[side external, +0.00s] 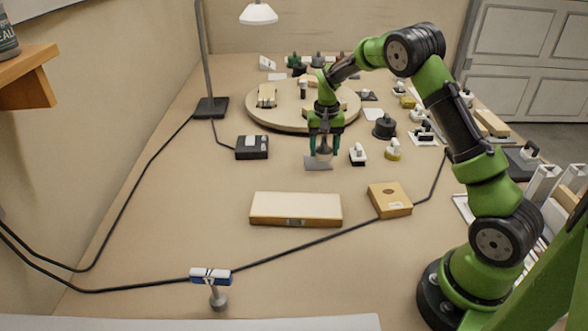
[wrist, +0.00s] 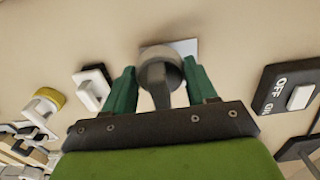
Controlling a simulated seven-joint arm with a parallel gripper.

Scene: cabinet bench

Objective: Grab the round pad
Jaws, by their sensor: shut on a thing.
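I cannot tell whether the pad touches the plate.
A round wooden turntable (side external: 272,117) stands behind. A black switch box (side external: 252,147) is to the left. A white-black piece (side external: 358,154), a yellow-based piece (side external: 393,149) and a black knob (side external: 384,126) stand to the right. A long box (side external: 296,209) and a tan box (side external: 389,200) lie in front.

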